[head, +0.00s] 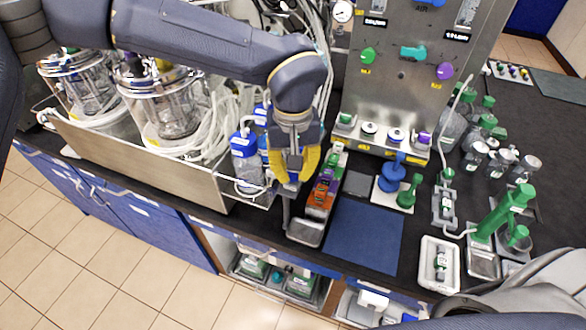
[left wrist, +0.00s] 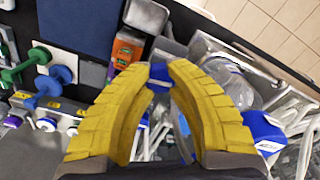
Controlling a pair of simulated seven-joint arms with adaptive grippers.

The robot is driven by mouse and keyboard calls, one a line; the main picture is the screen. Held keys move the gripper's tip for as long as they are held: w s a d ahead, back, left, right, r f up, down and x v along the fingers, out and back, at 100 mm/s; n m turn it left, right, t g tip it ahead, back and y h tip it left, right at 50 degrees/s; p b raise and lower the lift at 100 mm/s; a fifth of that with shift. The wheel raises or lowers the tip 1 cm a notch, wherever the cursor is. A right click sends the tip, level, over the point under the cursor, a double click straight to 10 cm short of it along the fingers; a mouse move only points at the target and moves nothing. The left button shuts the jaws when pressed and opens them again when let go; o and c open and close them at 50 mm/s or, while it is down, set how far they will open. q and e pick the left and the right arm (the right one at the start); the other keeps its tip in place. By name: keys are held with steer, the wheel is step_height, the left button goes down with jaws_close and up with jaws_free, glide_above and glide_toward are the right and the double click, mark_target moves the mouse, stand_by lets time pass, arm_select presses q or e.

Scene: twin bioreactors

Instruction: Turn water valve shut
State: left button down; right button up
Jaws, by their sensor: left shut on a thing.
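My left gripper (head: 294,176) points down beside the front right corner of the steel reactor tray. Its yellow fingers are closed on a small blue piece, seen between the fingertips (left wrist: 160,88) in the left wrist view. This blue piece (left wrist: 159,72) looks like the water valve's handle. The fingers hide most of it in the head view, and I cannot tell its turn angle. My right gripper is not in view.
Blue-capped bottles (head: 244,143) stand close left of the gripper. A bin with orange and green boxes (head: 322,194) is close on the right. A blue mat (head: 364,236) lies clear beyond it. The steel control panel (head: 400,90) rises behind.

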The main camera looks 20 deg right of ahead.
arm_select(q)
steer(key=shift+m, duration=0.5)
stand_by(0.3)
steer(key=c, duration=1.1)
jaws_free()
step_height(320, 180, up, 12)
